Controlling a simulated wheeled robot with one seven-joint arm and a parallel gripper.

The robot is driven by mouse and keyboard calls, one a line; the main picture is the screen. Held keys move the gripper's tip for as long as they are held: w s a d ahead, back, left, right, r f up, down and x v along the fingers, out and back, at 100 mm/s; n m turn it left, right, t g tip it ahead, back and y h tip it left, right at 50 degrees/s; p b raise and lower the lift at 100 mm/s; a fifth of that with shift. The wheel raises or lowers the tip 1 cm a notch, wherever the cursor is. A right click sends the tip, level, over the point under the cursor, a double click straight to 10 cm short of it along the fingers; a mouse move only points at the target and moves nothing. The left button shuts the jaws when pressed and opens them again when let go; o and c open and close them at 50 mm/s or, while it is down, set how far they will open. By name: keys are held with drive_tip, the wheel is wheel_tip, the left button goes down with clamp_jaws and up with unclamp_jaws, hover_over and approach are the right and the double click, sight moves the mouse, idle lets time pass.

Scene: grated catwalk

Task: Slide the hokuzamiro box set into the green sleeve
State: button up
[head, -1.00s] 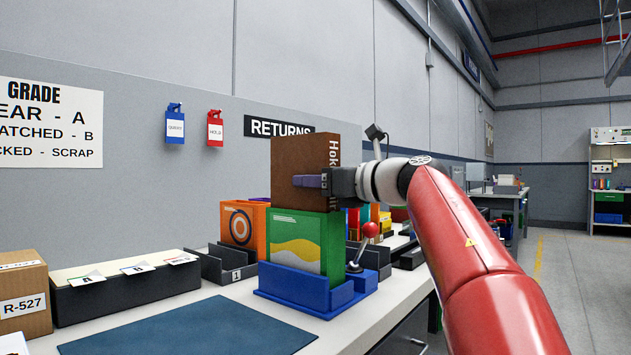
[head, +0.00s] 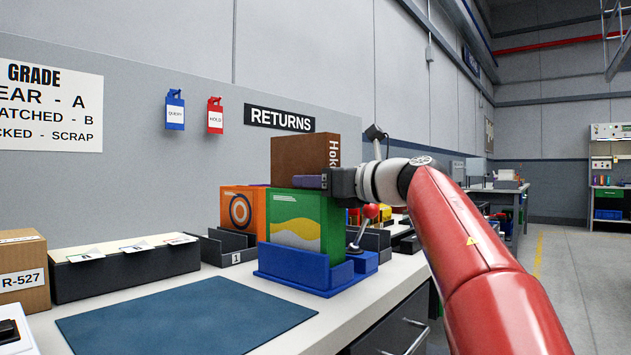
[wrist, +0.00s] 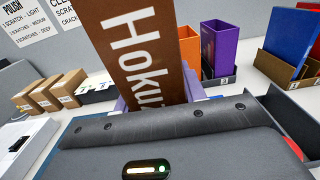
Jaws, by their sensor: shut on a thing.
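The hokuzamiro box set (head: 298,160) is a brown upright box with white lettering on its spine. Its lower part is hidden by the green sleeve (head: 295,222) and appears to be inside it; the upper part stands above the rim. The sleeve, with a yellow wave, stands upright in a blue holder (head: 292,279). My gripper (head: 312,181) is shut on the box from the right, its purple finger just above the sleeve's top edge. The wrist view shows the lettered box spine (wrist: 145,50) between the fingers; the sleeve is not clearly seen there.
A red-knobbed lever (head: 370,211) stands right of the holder. An orange case (head: 240,212) and a dark numbered tray (head: 225,250) are behind left. A blue mat (head: 185,318) lies in front, clear. A black card box (head: 125,272) and a carton (head: 22,272) stand left.

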sight(316, 140)
drive_tip(key=shift+f, duration=0.2)
drive_tip(key=o, duration=1.7)
drive_tip(key=shift+r, duration=0.1)
wheel_tip(316, 140, up, 8)
drive_tip(key=p, duration=0.8)
